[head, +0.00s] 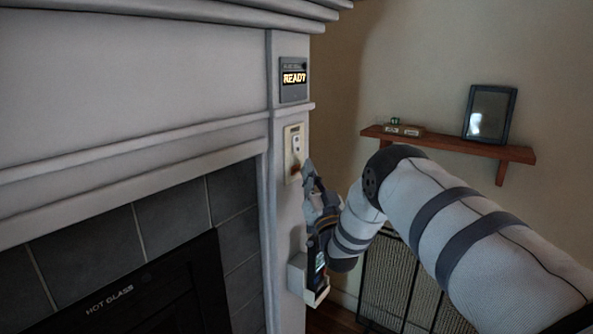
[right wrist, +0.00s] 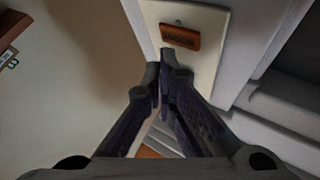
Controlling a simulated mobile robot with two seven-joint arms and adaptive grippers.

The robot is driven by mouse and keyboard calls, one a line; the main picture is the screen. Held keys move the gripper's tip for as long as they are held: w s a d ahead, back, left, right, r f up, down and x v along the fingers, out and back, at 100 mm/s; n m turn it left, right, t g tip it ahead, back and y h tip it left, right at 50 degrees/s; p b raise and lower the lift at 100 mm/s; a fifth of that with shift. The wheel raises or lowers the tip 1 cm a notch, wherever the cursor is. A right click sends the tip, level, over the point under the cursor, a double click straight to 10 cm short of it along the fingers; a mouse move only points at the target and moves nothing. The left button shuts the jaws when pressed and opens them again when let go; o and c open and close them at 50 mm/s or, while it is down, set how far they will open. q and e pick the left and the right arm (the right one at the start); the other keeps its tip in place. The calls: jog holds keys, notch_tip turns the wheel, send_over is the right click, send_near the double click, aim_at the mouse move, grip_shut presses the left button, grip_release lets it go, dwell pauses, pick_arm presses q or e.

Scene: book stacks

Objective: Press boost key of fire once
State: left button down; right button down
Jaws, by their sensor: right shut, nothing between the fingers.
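A pale wall plate (head: 289,139) is fixed to the fireplace's side pillar, below a grey display panel (head: 293,92) that reads READY. In the right wrist view the plate (right wrist: 208,62) carries a reddish-brown key (right wrist: 180,36) with lettering too small to read. My right gripper (head: 308,168) is shut and empty, with its tips beside the lower part of the plate. In the right wrist view its tips (right wrist: 168,64) appear just below the brown key; I cannot tell whether they touch the plate. My left gripper is not in view.
A holder (head: 297,277) with a dark handset (head: 316,254) is on the pillar below the plate. The fireplace's dark glass front (head: 120,308) is at lower left. A wooden shelf (head: 450,144) with a frame (head: 490,112) is at right, above a mesh screen (head: 388,285).

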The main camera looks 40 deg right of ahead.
jog(key=shift+w, duration=0.15)
jog(key=shift+w+a, duration=0.15)
jog(key=shift+w, duration=0.1)
jog(key=shift+w+a+b, duration=0.1)
jog(key=shift+w+b, duration=0.2)
jog(key=shift+w, duration=0.05)
dwell(0.6)
jog(key=shift+s, duration=0.1)
jog(key=shift+s+d+p, duration=0.2)
jog(key=shift+s+p, duration=0.2)
jog(key=shift+s, duration=0.25)
